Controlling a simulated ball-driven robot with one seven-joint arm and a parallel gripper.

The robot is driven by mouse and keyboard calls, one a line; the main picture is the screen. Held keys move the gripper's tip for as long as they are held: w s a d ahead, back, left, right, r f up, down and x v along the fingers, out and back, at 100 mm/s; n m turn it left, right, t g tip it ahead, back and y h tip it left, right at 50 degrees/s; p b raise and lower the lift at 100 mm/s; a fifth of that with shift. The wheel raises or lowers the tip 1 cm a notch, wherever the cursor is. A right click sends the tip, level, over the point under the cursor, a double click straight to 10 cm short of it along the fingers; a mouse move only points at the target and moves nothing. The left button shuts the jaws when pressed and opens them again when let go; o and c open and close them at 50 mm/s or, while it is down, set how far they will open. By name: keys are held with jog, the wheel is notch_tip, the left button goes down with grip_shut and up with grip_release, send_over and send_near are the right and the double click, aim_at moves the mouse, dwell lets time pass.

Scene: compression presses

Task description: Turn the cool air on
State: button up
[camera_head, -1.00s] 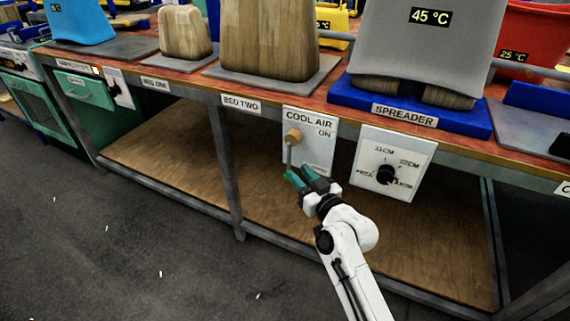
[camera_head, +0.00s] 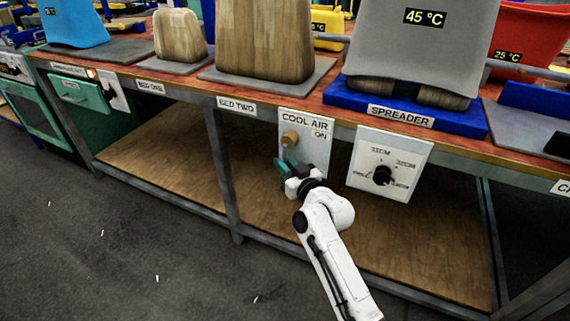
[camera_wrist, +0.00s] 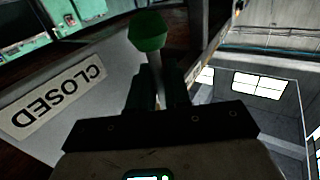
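The cool air panel (camera_head: 317,153) is a light plate under the table edge, labelled COOL AIR and ON. A CLOSED label (camera_wrist: 54,97) shows on the panel in the wrist view. The lower stem is hidden by the gripper.
A dial panel (camera_head: 390,164) hangs just right of the cool air panel. The table edge (camera_head: 360,126) runs above both, with the blue spreader base (camera_head: 405,115) on top. A table leg (camera_head: 226,180) stands to the left. The wooden lower shelf (camera_head: 400,240) is bare.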

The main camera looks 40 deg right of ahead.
grip_shut()
